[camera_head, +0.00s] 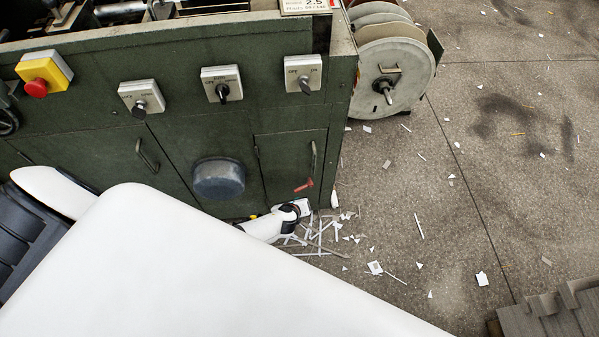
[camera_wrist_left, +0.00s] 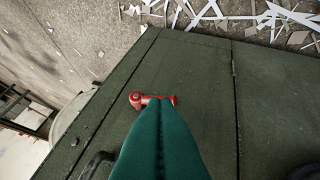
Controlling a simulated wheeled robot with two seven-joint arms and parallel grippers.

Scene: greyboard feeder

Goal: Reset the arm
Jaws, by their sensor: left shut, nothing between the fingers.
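In the left wrist view my left gripper (camera_wrist_left: 165,106) shows as two green fingers pressed together, with nothing between them. Behind their tips is a small red handle (camera_wrist_left: 137,99) low on the dark green cabinet (camera_wrist_left: 195,65); I cannot tell whether they touch it. In the head view the same red handle (camera_head: 304,185) shows on the cabinet's small door. A large white part of my arm covers the lower left of the head view. My left fingers cannot be made out there. My right gripper is in neither view.
The machine front carries a yellow box with a red button (camera_head: 38,80), several rotary switches (camera_head: 222,84) and a dark round knob (camera_head: 218,180). A large reel (camera_head: 393,75) stands at its right side. Paper scraps (camera_head: 375,267) litter the floor. Grey stacked pieces (camera_head: 560,315) lie lower right.

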